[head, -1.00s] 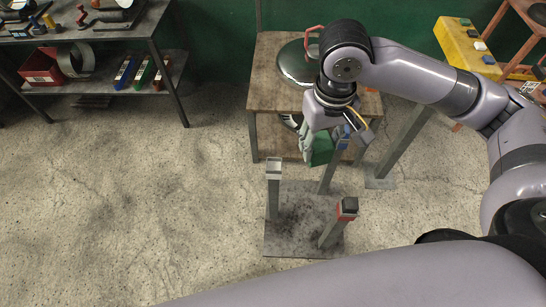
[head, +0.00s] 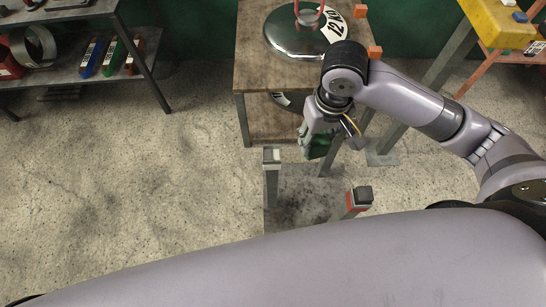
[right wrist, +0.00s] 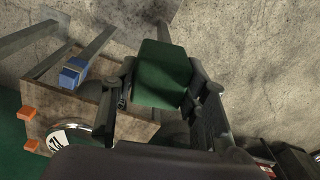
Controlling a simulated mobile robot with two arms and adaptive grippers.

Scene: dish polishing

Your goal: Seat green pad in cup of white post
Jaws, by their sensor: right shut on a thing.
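The green pad (head: 319,149) is held in my right gripper (head: 316,141). In the right wrist view the pad (right wrist: 163,76) lies between the two fingers of the gripper (right wrist: 165,98), its broad face showing. The white post (head: 271,157) stands upright to the left of and nearer than the gripper in the head view. The pad is apart from it. The inside of its cup is too small to make out. My left gripper is not in view.
A post with a red top and dark pad (head: 358,198) stands right of the white one on a shared base plate (head: 305,195). A blue-topped post (right wrist: 73,73) shows in the wrist view. Behind is a wooden table (head: 250,60) with a shiny round lid (head: 290,35).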

